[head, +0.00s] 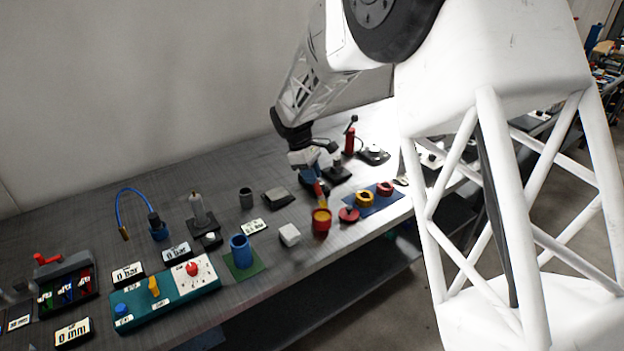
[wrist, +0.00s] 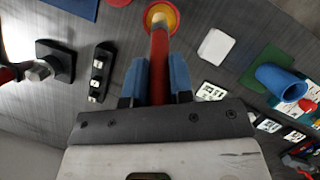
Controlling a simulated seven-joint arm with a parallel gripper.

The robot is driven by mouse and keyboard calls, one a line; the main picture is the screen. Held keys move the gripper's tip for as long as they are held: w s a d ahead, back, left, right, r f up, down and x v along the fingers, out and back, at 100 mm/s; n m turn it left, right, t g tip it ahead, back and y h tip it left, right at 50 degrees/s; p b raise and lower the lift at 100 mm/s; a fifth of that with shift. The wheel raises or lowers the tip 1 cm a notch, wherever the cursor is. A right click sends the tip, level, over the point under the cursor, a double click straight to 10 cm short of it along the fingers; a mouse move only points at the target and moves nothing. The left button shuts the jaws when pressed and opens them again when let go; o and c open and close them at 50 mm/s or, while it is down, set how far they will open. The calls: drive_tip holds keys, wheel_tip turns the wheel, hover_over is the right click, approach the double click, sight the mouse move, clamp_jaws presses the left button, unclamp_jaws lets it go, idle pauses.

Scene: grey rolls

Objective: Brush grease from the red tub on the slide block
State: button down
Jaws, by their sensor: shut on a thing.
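My gripper (wrist: 156,84) is shut on the red handle of a brush (wrist: 159,62), between its two blue fingers. In the head view my gripper (head: 314,178) points down, with the brush (head: 319,192) below it. The brush's pale tip is at the mouth of the red tub (head: 321,226), which has yellow grease inside. In the wrist view the tub (wrist: 173,20) shows at the top edge, behind the tip. I cannot tell how deep the tip is. A white block (head: 289,235) stands left of the tub; I cannot tell whether it is the slide block.
A blue cup (head: 240,251) on a green mat stands farther left, near the teal control panel (head: 165,293). A red lid (head: 348,215) lies right of the tub, beside a blue mat (head: 379,204) with yellow and red rings. A grey block (head: 277,198) lies behind.

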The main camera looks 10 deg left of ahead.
drive_tip(key=shift+r, duration=1.35)
drive_tip(key=shift+d, duration=0.1)
drive_tip(key=w+d+r+m+g+y, duration=0.1)
drive_tip(key=w+d+m, duration=0.3)
drive_tip(key=d, duration=0.7)
drive_tip(key=w+d+r+m+g+y, duration=0.1)
drive_tip(key=w+d+r+m, duration=0.3)
drive_tip(key=d, duration=0.7)
drive_tip(key=w+d+r+m+g+y, duration=0.1)
drive_tip(key=w+d+m, duration=0.4)
drive_tip(key=d, duration=0.6)
drive_tip(key=r+m+y, duration=0.1)
drive_tip(key=m, duration=0.1)
drive_tip(key=shift+d+r+m, duration=0.15)
drive_tip(key=shift+d+m, duration=0.05)
drive_tip(key=shift+m, duration=0.2)
drive_tip(key=shift+w+a, duration=0.15)
drive_tip(key=a+f+t, duration=0.1)
drive_tip(key=a+t, duration=0.1)
drive_tip(key=a, duration=2)
drive_tip(key=s+a+f+t, duration=0.1)
drive_tip(key=a+t, duration=0.1)
drive_tip(key=a, duration=2.1)
drive_tip(key=shift+s+f, duration=0.25)
drive_tip(key=shift+s, duration=0.05)
